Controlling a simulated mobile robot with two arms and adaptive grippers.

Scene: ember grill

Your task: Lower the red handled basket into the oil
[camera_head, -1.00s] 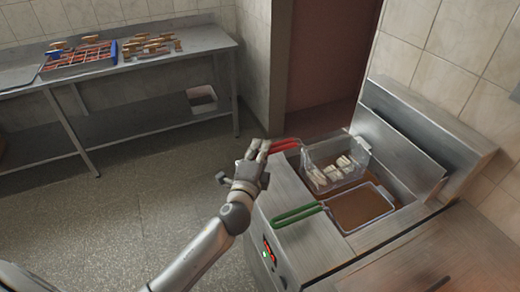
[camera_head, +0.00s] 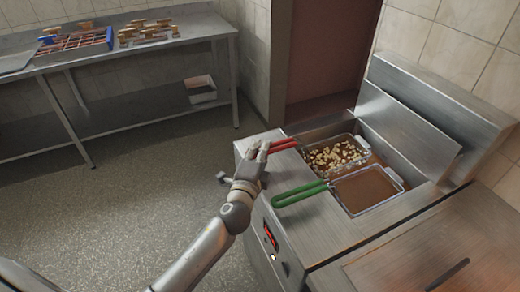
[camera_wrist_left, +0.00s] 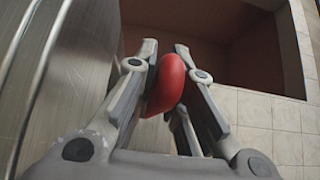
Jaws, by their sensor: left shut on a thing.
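The red handled basket (camera_head: 335,154) sits low in the far well of the fryer, its food pieces spread in the brown oil. Its red handle (camera_head: 284,146) points left over the fryer's front edge. My left gripper (camera_head: 259,152) is at the handle's outer end. In the left wrist view the fingers are shut on the red handle (camera_wrist_left: 167,84). The oil (camera_head: 367,190) shows plainly in the near well, inside the green handled basket. My right gripper is not in view.
The green handle (camera_head: 298,194) lies close by on the near side, parallel to the red one. The steel fryer (camera_head: 320,232) has a raised back. The floor between is clear.

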